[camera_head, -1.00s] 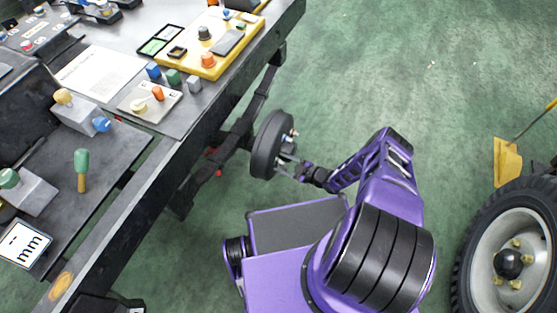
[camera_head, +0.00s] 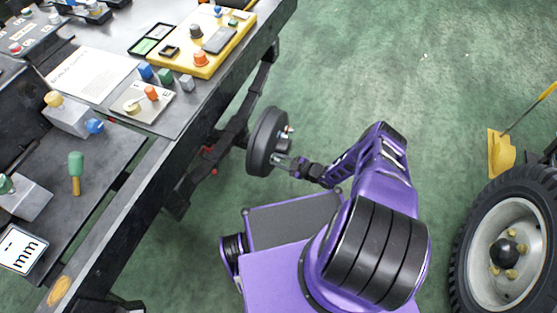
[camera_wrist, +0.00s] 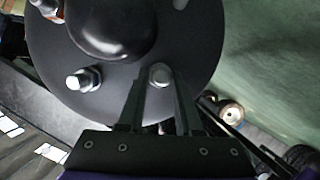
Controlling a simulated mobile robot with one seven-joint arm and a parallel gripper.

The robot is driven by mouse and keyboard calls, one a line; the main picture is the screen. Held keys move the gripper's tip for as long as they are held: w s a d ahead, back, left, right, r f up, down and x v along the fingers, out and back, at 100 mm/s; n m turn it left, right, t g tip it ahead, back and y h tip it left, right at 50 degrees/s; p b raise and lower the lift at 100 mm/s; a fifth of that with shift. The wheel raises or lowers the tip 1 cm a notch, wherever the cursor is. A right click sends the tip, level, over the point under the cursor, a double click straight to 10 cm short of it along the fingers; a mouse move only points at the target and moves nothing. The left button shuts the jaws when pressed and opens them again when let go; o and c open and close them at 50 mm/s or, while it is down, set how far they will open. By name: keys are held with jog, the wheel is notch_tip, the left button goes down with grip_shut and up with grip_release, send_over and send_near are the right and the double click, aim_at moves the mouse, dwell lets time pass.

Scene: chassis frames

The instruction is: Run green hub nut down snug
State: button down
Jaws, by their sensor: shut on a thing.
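The wheel hub (camera_head: 262,145) is a dark round drum beside the bench, standing on edge. In the wrist view its black face (camera_wrist: 125,98) fills the upper part, with a domed centre. My gripper (camera_wrist: 160,77) is at the lower edge of that face; in the head view it shows small (camera_head: 287,163) against the hub's right side. Its two fingers are closed in around a silver round-ended stud (camera_wrist: 160,73). No green shows on a nut there; the fingers hide most of what they hold. A stud with a silver nut (camera_wrist: 84,80) sits to the left, apart from the fingers.
A reddish nut (camera_wrist: 47,8) shows at the wrist view's top left. The bench (camera_head: 190,118) with tools and coloured parts runs along the left. A large tyred wheel (camera_head: 508,250) and a yellow chock (camera_head: 500,153) stand at right. Green floor between is clear.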

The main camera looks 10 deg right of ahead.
jog(key=shift+w, duration=0.1)
jog(key=shift+w+d+m+g+y, duration=0.1)
jog(key=shift+m+g+y, duration=0.65)
jog(key=shift+m, duration=0.8)
jog(key=shift+w+d+m+g+y, duration=0.1)
jog(key=shift+m+g+y, duration=0.35)
jog(key=shift+m+g, duration=0.85)
jog(key=shift+m, duration=0.35)
jog(key=c, duration=0.6)
grip_release()
jog(key=shift+t, duration=0.25)
jog(key=shift+r, duration=0.1)
